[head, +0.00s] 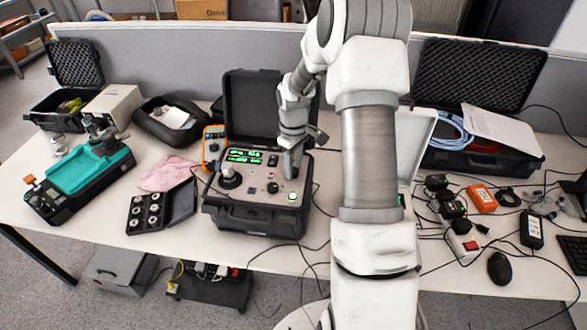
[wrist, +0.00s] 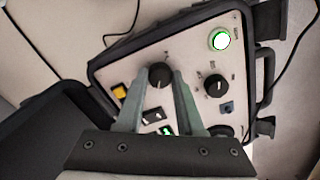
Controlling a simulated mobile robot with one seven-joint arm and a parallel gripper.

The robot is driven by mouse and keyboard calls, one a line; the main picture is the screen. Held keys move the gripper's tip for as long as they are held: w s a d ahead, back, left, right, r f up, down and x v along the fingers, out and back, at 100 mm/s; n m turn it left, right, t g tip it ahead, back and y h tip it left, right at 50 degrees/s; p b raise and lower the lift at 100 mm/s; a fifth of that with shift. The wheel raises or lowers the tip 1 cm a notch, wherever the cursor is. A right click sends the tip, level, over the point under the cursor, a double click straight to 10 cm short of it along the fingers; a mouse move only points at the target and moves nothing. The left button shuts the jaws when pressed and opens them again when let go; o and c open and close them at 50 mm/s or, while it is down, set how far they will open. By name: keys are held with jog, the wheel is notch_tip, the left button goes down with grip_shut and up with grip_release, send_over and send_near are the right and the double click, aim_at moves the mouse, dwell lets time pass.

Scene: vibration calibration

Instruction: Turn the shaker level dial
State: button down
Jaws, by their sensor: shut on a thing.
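The calibration unit is an open black case (head: 250,218) with a grey control panel (head: 255,190) on the table. My gripper (head: 292,172) points down at the right part of the panel. In the wrist view its two fingers are closed on a black dial (wrist: 160,76) with a pointer mark, one finger on each side. The panel labels are too small to read, so I cannot tell which dial is the shaker level.
A lit green button (wrist: 219,40) and a yellow button (wrist: 120,91) are on the panel. A large round shaker mount (head: 230,177) stands at the panel's left. The raised lid (head: 252,105) is behind. Cables and a black weight box (head: 150,212) lie around the case.

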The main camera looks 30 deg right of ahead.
jog(key=m+b, duration=0.1)
jog(key=m, duration=0.4)
jog(key=shift+m, duration=0.3)
jog(key=m+b, duration=0.1)
jog(key=m, duration=0.4)
jog(key=shift+m, duration=0.4)
jog(key=c, duration=0.5)
grip_release()
jog(key=shift+r, duration=0.1)
notch_tip(320, 180, up, 17)
jog(key=shift+r+p, duration=0.1)
jog(key=shift+p, duration=0.3)
